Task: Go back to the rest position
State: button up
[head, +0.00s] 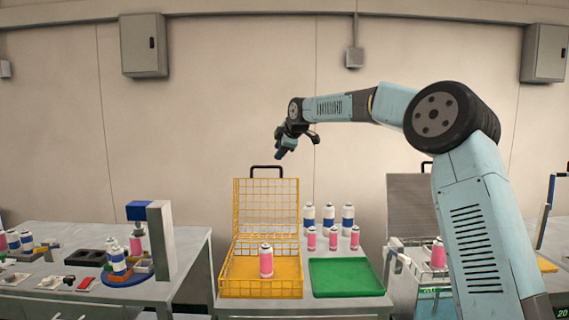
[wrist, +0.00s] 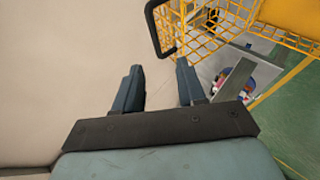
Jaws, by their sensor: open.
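My gripper (head: 281,152) is raised in the air above the yellow wire basket, in front of the wall. In the wrist view my gripper (wrist: 158,85) has its two fingers apart with nothing between them. The yellow wire basket (head: 262,291) stands on the middle table with its lid upright, and part of it shows at the upper right of the wrist view (wrist: 205,42). A pink can (head: 266,262) stands upright in the basket.
A green tray (head: 345,278) lies right of the basket, with several blue and pink cans behind it. The left table (head: 180,282) holds a round blue fixture and a grey post (head: 161,240). A grey panel (head: 408,205) stands on the right. Air around my gripper is clear.

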jog(key=s+d+m+h, duration=0.2)
jog(key=s+d+m, duration=0.2)
jog(key=s+d, duration=0.5)
jog(key=s+d+m+g+h, duration=0.15)
jog(key=s+d+m, duration=0.3)
jog(key=s, duration=0.85)
jog(key=s+d+m+h, duration=0.25)
jog(key=s+d, duration=0.55)
jog(key=s, duration=0.4)
jog(key=s+d+f+m, duration=0.3)
jog(key=s+f, duration=0.1)
jog(key=s, duration=0.3)
jog(key=s+d+f+m, duration=0.3)
jog(key=s+d+f, duration=0.1)
jog(key=s, duration=0.4)
jog(key=s+d+f+m+g, duration=0.1)
jog(key=s+d+f+m, duration=0.2)
jog(key=s, duration=0.4)
jog(key=shift+s+d+f+m+y, duration=0.3)
jog(key=shift+s+d+f, duration=0.1)
jog(key=shift+d, duration=0.15)
